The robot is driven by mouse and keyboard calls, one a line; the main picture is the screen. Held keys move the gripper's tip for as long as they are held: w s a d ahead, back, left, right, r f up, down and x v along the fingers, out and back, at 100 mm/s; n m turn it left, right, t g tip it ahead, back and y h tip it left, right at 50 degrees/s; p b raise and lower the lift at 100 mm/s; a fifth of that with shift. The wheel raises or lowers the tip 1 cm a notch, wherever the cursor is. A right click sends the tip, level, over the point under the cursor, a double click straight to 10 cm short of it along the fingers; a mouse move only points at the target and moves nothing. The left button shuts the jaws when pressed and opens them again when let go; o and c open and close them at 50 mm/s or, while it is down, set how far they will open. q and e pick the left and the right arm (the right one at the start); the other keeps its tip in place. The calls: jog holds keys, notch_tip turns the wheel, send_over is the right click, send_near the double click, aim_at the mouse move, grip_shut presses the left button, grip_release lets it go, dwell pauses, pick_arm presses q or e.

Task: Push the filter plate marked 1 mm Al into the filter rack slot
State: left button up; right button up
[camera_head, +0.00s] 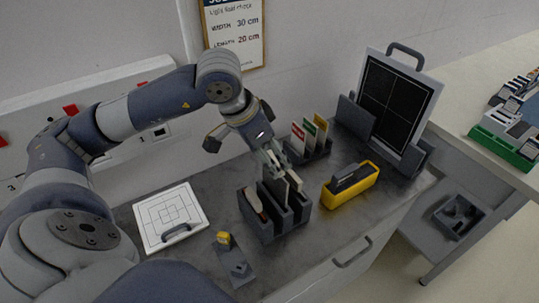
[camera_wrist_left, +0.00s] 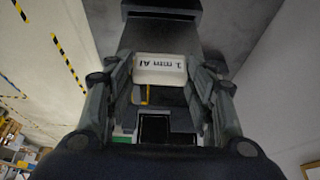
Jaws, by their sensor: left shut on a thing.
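The filter plate marked 1 mm Al shows its white label (camera_wrist_left: 160,68) between the fingers of my left gripper (camera_wrist_left: 160,85) in the wrist view. In the head view my left gripper (camera_head: 272,158) is shut on the plate and points down over a dark grey slotted rack (camera_head: 262,226) on the cart top. The gripper hides most of the plate, and I cannot tell how deep it sits in a slot. A brown-handled item (camera_head: 255,203) stands in the rack's left part. My right gripper is not in view.
Behind the rack stands a holder with coloured cards (camera_head: 309,138). A white marked plate (camera_head: 171,213) lies left.

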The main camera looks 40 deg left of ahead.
aim_at(274, 189)
pick_arm(q)
jog(key=shift+b, duration=0.35)
dwell(0.4)
jog(key=shift+f, duration=0.2)
jog(key=shift+f+b, duration=1.85)
jog(key=shift+b, duration=0.35)
jog(key=shift+f+b, duration=2.8)
jog(key=shift+b, duration=0.2)
jog(key=o, duration=1.2)
jog(key=shift+r, duration=0.1)
jog(key=v, duration=1.2)
